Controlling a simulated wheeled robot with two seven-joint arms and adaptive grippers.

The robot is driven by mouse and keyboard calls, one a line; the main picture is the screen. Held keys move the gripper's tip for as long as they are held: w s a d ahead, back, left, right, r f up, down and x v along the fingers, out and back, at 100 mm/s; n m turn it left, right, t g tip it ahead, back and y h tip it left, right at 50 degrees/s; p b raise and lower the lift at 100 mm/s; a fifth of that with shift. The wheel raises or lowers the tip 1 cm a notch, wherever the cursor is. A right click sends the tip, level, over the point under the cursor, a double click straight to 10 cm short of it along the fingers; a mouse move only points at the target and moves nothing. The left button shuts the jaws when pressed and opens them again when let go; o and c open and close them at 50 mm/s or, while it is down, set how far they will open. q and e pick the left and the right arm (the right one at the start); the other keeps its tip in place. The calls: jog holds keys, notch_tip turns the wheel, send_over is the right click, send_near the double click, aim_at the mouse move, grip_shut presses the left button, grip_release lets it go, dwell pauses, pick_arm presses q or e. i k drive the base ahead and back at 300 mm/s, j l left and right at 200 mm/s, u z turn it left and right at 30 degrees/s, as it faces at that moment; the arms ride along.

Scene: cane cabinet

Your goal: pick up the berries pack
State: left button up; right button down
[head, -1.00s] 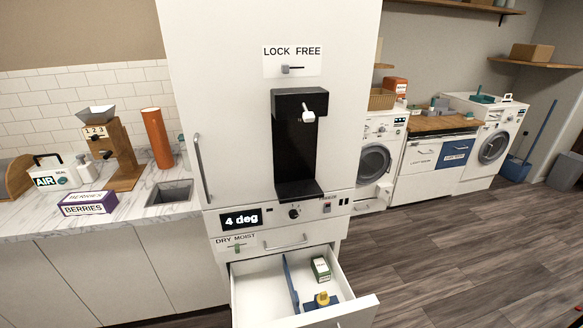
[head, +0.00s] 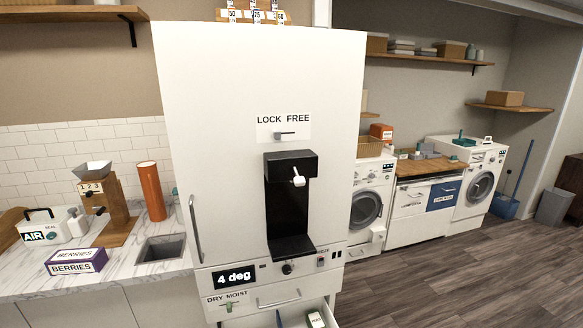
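The berries pack (head: 76,262) is a purple and white box labelled BERRIES. It lies on the marble counter (head: 120,270) at the left, near the counter's front edge and left of the sink. Nothing is touching it from above. Neither of my grippers shows in the head view.
A white AIR SEAL device (head: 42,227) stands behind the pack, with a wooden grinder (head: 117,215) and an orange cylinder (head: 152,191) to its right. A sink (head: 161,248) lies beside the tall white fridge (head: 215,120). The fridge's bottom drawer (head: 290,314) is open and holds items.

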aim_at(86, 261)
jog(key=u, duration=1.6)
jog(key=i+j+z, duration=0.2)
jog(key=i+j, duration=0.15)
jog(key=i+j+z, duration=0.15)
jog(key=i+j, duration=0.15)
jog(key=i+j+z, duration=0.2)
jog(key=j, duration=0.35)
jog(key=i+j+z, duration=0.15)
jog(key=i+j, duration=0.2)
jog(key=j, duration=0.15)
